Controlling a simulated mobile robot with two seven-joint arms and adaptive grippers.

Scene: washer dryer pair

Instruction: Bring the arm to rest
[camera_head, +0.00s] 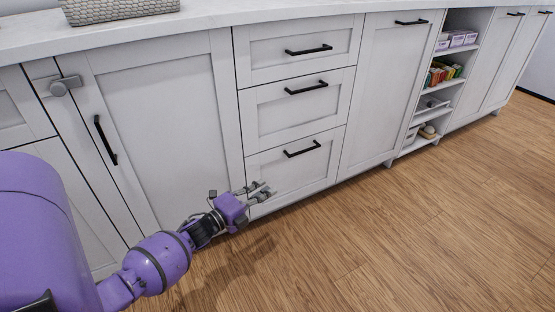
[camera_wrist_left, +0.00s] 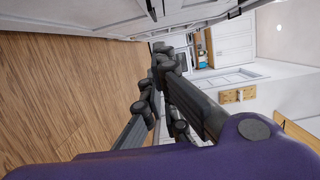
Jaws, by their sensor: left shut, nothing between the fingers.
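My left arm, purple with dark joints, comes in from the left in the head view and reaches low along the cabinets. My left gripper (camera_head: 264,190) is in front of the lowest drawer of the white cabinet (camera_head: 165,120), above the wood floor. It is shut and empty. The left wrist view also shows the left gripper (camera_wrist_left: 155,85), with its dark fingers close together and nothing between them. Whether the fingertips touch the drawer front cannot be told. My right gripper is in neither view.
Three drawers with black handles (camera_head: 308,50) are stacked at the middle. A latch (camera_head: 62,86) sits on the left door. Open shelves (camera_head: 440,85) with small goods stand at the right. A woven basket (camera_head: 120,9) is on the white countertop (camera_head: 215,12). The wood floor (camera_head: 400,240) is clear.

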